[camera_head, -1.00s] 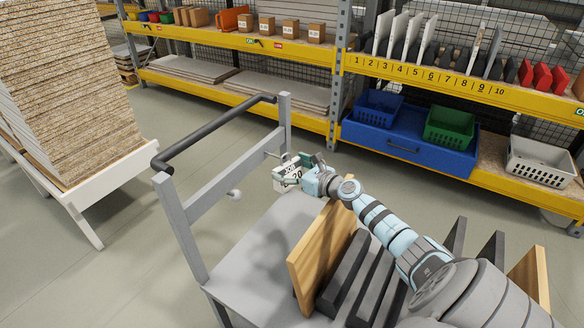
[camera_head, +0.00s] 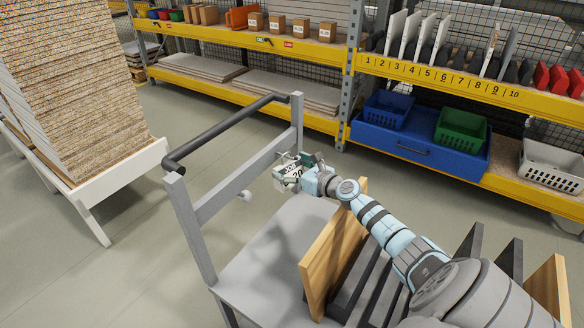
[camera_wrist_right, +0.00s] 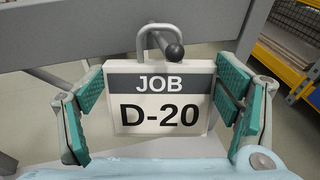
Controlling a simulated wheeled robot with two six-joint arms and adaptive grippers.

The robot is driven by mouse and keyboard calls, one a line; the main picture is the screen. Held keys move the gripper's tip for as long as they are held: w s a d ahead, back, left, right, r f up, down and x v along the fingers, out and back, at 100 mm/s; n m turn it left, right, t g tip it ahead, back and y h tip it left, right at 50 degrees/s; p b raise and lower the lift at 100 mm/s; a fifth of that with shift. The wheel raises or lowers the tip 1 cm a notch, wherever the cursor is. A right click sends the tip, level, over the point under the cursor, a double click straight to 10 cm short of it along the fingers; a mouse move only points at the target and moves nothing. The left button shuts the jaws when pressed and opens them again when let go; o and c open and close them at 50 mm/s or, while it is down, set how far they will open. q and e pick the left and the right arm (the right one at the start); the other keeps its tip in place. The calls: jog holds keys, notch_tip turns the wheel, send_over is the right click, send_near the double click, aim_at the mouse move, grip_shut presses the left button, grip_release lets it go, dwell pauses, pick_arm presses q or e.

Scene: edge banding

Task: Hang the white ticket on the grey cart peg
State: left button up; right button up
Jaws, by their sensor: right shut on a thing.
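The white ticket (camera_wrist_right: 160,115) reads "JOB D-20" and has a grey wire loop (camera_wrist_right: 143,42) on top. In the right wrist view it sits upright between the teal pads of my right gripper (camera_wrist_right: 160,112), which is shut on its side edges. The dark-tipped peg (camera_wrist_right: 174,52) of the grey cart overlaps the loop's right side; I cannot tell whether it passes through the loop. In the head view my right gripper (camera_head: 297,172) holds the ticket (camera_head: 290,174) close to the cart's grey crossbar (camera_head: 236,186). My left gripper is not in view.
The cart's deck (camera_head: 258,262) carries a wooden board (camera_head: 332,248) and dark panels below my right arm. The cart's black handle (camera_head: 225,132) rises at the left. Shelving with bins (camera_head: 461,131) stands behind. A board stack (camera_head: 75,95) is at far left.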

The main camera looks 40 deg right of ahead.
jog(key=o, duration=0.8)
jog(key=shift+o, duration=0.2)
notch_tip(320, 180, up, 10)
jog(key=shift+d, duration=0.1)
